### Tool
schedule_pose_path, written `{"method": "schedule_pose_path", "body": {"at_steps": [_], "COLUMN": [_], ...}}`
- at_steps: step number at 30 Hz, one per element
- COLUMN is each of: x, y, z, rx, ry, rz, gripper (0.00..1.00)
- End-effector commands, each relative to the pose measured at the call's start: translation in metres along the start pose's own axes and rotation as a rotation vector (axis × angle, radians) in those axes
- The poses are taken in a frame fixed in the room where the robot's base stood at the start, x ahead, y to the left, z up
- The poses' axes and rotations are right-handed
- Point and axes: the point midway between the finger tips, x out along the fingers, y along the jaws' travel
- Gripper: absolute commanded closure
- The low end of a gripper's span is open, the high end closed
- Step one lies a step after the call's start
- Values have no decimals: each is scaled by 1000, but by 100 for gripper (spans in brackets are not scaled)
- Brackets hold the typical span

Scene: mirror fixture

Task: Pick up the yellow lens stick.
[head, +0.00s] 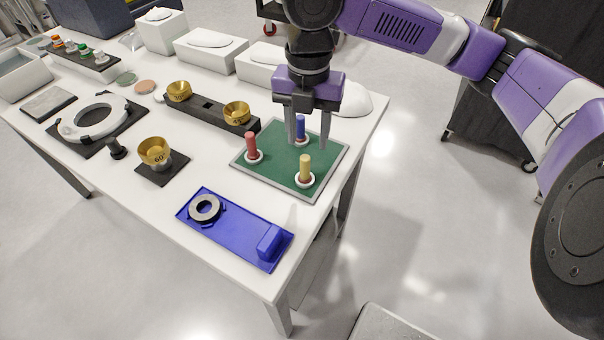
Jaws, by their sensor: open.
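The yellow lens stick (305,168) stands upright in a white ring at the front right of the green mat (285,186). A red stick (251,145) stands in a white ring on the left of the mat. A blue stick (300,126) stands at the back of the mat, partly hidden by my gripper. My gripper (308,143) is open and points down over the back part of the mat. Its fingers show on either side of the blue stick in the picture. It is behind the yellow stick and apart from it. I cannot tell its exact height.
A blue tray (232,232) with a dark ring lies at the table's front. Brass cups (237,112) sit in a black bar behind the mat. Another brass cup (155,152) stands on a black plate at left. White boxes (210,50) line the back. The mat lies near the table's right edge.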

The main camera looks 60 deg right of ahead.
Motion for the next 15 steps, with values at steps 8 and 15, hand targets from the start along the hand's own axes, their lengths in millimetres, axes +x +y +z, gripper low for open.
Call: {"method": "schedule_pose_path", "body": {"at_steps": [8,15], "x": [27,60], "y": [1,3], "z": [-2,-6], "rx": [0,0], "ry": [2,3], "rz": [4,4], "gripper": [55,55]}}
